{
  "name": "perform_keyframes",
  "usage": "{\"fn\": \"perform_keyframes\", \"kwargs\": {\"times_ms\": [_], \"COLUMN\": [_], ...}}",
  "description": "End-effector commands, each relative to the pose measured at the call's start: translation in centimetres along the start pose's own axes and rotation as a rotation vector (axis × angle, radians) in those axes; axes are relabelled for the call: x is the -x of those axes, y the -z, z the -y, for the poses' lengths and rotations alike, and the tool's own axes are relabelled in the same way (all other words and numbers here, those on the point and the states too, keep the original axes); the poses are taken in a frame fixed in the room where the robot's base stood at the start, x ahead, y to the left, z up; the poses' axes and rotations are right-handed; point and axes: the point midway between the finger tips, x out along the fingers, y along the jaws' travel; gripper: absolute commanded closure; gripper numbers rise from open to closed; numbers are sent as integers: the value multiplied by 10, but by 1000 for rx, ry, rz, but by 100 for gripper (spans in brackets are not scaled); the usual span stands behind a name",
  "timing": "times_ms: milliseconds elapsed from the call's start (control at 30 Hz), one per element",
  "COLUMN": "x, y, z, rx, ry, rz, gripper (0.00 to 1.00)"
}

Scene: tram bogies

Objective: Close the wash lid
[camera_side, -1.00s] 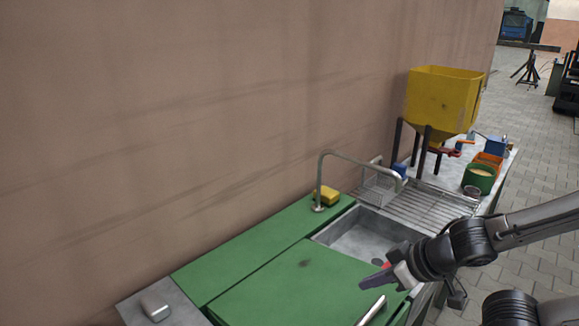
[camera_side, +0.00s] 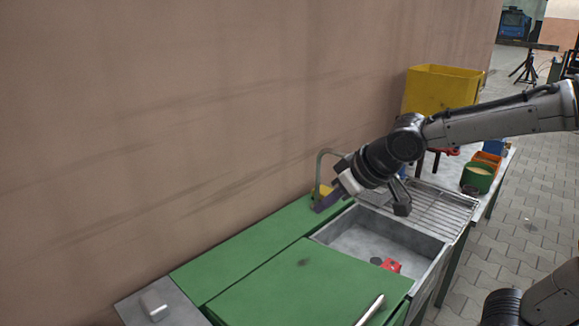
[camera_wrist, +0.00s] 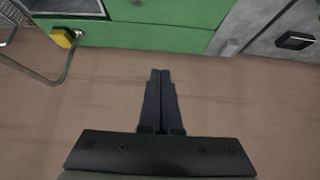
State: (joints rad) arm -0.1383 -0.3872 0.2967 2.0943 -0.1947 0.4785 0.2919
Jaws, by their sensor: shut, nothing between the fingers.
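The wash lid is a flat green panel (camera_side: 300,285) with a metal bar handle (camera_side: 369,310) near its front edge. It lies left of the open metal sink (camera_side: 350,240), whose basin is uncovered. My gripper (camera_side: 322,207) is above the back of the counter, by the tap (camera_side: 320,165) and the yellow sponge (camera_side: 326,191), away from the lid handle. In the wrist view my gripper (camera_wrist: 160,73) has its fingers together with nothing between them, seen against the brown wall. A red block (camera_side: 391,265) lies in the sink near the drain.
A wire drying rack (camera_side: 435,210) lies right of the sink. The yellow hopper (camera_side: 440,90) and a green pot (camera_side: 478,178) stand beyond it. A grey block (camera_side: 154,305) sits at the left end. The brown wall (camera_side: 200,120) bounds the back.

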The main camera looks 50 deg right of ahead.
Motion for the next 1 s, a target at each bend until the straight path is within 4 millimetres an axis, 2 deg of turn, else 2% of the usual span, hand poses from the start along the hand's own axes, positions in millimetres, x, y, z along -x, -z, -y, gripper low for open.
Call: {"fn": "perform_keyframes", "kwargs": {"times_ms": [300, 500, 800, 933, 1000], "x": [-11, -20, -25, -26, -25], "y": [58, 86, 102, 102, 96], "z": [0, 1, 1, 1, 0], "rx": [-2, -1, -1, 1, 2], "ry": [-1, -1, -2, -2, -5], "rz": [0, 28, 77, 85, 114], "gripper": [100, 100, 100, 100, 100]}}
